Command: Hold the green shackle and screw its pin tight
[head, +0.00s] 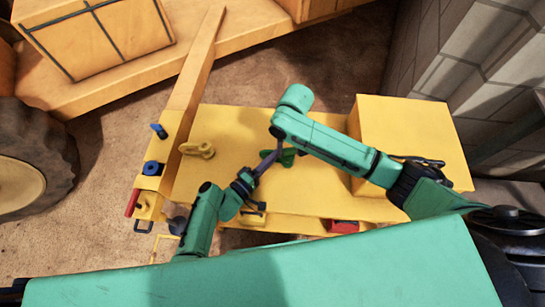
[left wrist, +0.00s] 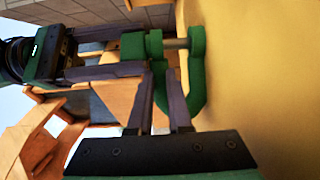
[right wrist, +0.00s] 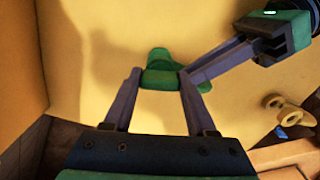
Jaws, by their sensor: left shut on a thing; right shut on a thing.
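The green shackle (head: 287,157) is on the yellow machine top (head: 235,125), partly hidden by my arms in the head view. In the left wrist view its bow (left wrist: 197,88) hangs below a grey pin shaft (left wrist: 177,43) that spans the two ears. My left gripper (left wrist: 166,78) is shut on one leg of the bow. My right gripper (right wrist: 160,80) is shut on the green pin head (left wrist: 132,46), which sits close beside one ear; I cannot tell whether they touch. In the head view my right gripper's fingers are hidden behind its arm.
A yellow shackle (head: 197,150) lies on the machine top to the left. A raised yellow box (head: 412,140) stands at the right. Blue parts (head: 152,168) and a red handle (head: 132,203) line the left edge. A red part (head: 343,227) is at the front edge.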

